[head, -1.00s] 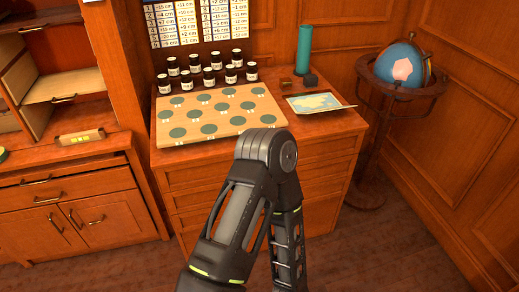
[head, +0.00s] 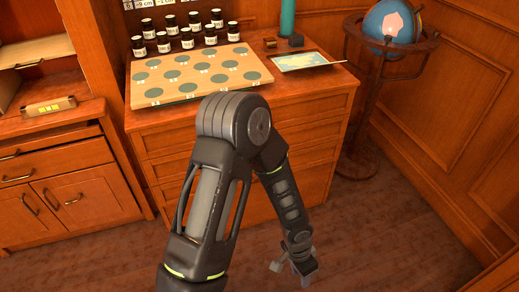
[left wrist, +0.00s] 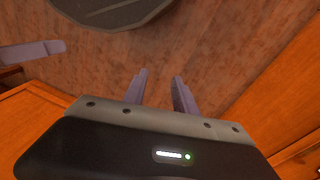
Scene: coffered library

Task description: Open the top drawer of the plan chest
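The plan chest (head: 325,84) stands in the middle of the head view, a wooden chest with stacked drawers. Its top drawer (head: 315,108) looks flush with the front. My left arm hides the middle of the front, and I see no handle on the visible parts. My left gripper (head: 300,274) hangs low in front of the chest, near the floor in the picture, apart from the drawer fronts. In the left wrist view its two fingers (left wrist: 161,82) stand apart with nothing between them.
On the chest lie a board with green discs (head: 195,72), small dark bottles (head: 187,40), a teal cylinder (head: 287,18) and a map tray (head: 300,61). A globe stand (head: 362,120) is at right, a cabinet (head: 75,190) at left. Floor (head: 390,240) is clear at right.

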